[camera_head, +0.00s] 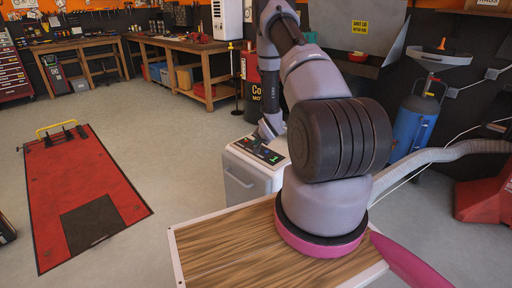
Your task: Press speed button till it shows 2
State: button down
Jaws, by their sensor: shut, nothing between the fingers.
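A white box-shaped machine (243,188) stands on the floor just beyond my wooden-topped base, with a handle on its front. Its top carries a dark control panel (258,151) with small coloured marks, among them red and green ones. Which mark is the speed button, and what number shows, is too small to read. My gripper (268,136) points down at the panel's far edge, shut and empty. Whether it touches the panel cannot be told. Part of the panel's right side is close behind my arm.
A red motorcycle lift (80,190) lies on the floor at left. Workbenches (185,55) line the back wall, with a dark drum (254,98) before them. A blue tank (412,125) and a grey hose (440,156) are at right. The floor between lift and machine is clear.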

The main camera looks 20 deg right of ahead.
jog(key=shift+r, duration=0.1)
dwell(0.3)
jog(key=shift+r, duration=0.65)
jog(key=shift+r, duration=2.5)
